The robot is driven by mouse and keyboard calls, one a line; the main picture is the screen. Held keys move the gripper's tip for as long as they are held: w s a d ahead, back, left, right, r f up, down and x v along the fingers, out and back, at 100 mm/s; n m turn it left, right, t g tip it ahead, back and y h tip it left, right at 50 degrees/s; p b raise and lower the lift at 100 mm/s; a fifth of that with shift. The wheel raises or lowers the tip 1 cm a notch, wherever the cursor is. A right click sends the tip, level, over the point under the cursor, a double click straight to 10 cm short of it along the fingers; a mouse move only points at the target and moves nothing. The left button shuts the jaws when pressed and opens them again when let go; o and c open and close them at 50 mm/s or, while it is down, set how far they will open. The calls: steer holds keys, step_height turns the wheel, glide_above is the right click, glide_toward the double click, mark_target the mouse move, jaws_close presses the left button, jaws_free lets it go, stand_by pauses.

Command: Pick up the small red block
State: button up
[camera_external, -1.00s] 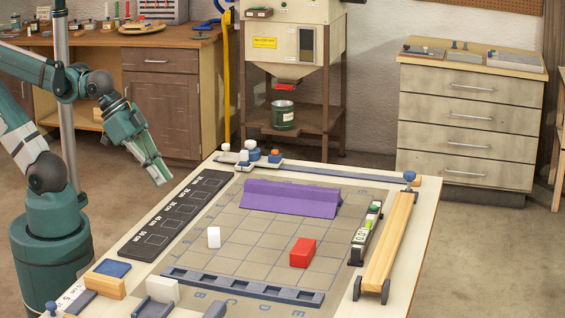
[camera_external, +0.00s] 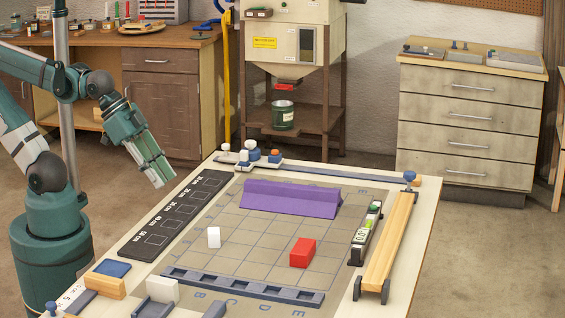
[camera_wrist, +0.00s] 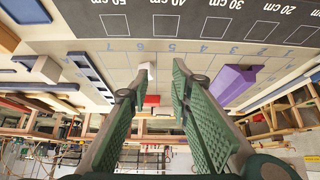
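The red block (camera_external: 302,252) lies on the gridded mat (camera_external: 262,236), toward its front right. In the wrist view a small red patch (camera_wrist: 151,101) shows between my fingers, probably the same block. My gripper (camera_external: 160,180) is over the left side of the table, well apart from the block and above the table. In the wrist view my gripper (camera_wrist: 155,78) has its two green fingers spread with nothing held between them.
A white block (camera_external: 214,237) stands on the mat left of the red one. A purple ridge-shaped bar (camera_external: 290,199) lies at the back. A slotted dark rail (camera_external: 240,287) runs along the front, and a wooden beam (camera_external: 388,240) stands on the right.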

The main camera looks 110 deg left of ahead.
steer(key=o, duration=0.7)
steer(key=shift+c, duration=0.2)
steer(key=shift+w+r, duration=0.1)
steer(key=shift+r, duration=0.05)
steer(key=w+r+n+g+p, duration=0.2)
steer(key=w+r+n+p, duration=0.3)
steer(key=w, duration=0.4)
steer(key=n+g+p, duration=0.5)
steer(key=n+p, duration=0.7)
steer(key=p, duration=0.2)
glide_above(302, 246)
steer(key=f, duration=0.5)
steer(key=s+f, duration=0.1)
steer(key=f, duration=0.2)
steer(key=shift+a, duration=0.15)
steer(key=shift+w+f+n, duration=0.5)
steer(key=shift+f, duration=0.35)
